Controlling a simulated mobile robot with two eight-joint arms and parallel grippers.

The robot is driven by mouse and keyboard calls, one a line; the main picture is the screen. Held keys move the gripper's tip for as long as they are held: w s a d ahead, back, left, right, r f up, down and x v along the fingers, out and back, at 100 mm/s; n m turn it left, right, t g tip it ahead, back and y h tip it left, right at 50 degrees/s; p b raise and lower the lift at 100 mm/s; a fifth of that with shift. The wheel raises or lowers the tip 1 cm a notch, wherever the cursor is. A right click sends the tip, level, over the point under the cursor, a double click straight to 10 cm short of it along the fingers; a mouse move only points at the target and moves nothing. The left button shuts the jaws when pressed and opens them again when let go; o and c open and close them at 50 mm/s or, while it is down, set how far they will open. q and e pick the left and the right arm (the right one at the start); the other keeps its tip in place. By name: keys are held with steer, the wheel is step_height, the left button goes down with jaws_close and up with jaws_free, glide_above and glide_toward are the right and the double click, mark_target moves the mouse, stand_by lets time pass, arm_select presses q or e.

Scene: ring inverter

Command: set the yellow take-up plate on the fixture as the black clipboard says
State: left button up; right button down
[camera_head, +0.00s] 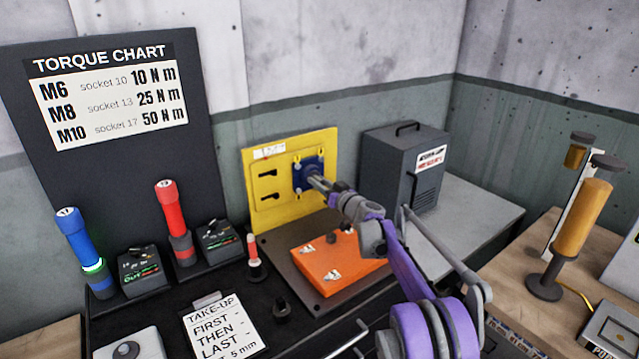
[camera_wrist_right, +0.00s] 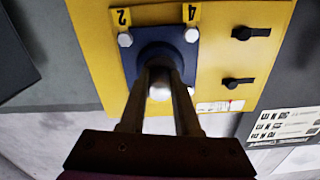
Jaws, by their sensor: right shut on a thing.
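The yellow take-up plate (camera_head: 262,210) stands upright against the wall behind the dark fixture base. A blue flange (camera_head: 299,180) is on its right part, and two black handles are on its left part. In the right wrist view the plate (camera_wrist_right: 95,50) shows the blue flange (camera_wrist_right: 178,42) with hex bolts and tags reading 2 and 4. My right gripper (camera_head: 318,182) is shut on the round metal piece (camera_wrist_right: 160,92) at the flange's middle. The black clipboard (camera_head: 220,325) reads "TAKE-UP", "FIRST", "THEN", "LAST" and "5 mm"; some words are not legible. My left gripper is not in view.
An orange plate (camera_head: 335,270) lies on the dark base under my right arm. A grey cabinet (camera_head: 385,170) stands right of the yellow plate. Blue (camera_head: 75,240) and red (camera_head: 172,215) torque tools stand at left below a torque chart (camera_head: 115,100).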

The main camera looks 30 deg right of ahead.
stand_by(0.9)
steer(key=shift+r+p, duration=0.1)
steer(key=shift+p, duration=0.6)
steer(key=shift+d, duration=0.1)
steer(key=c, duration=0.6)
jaws_free()
steer(key=s, duration=1.1)
steer(key=shift+d+b, duration=0.35)
steer(key=shift+w, duration=0.1)
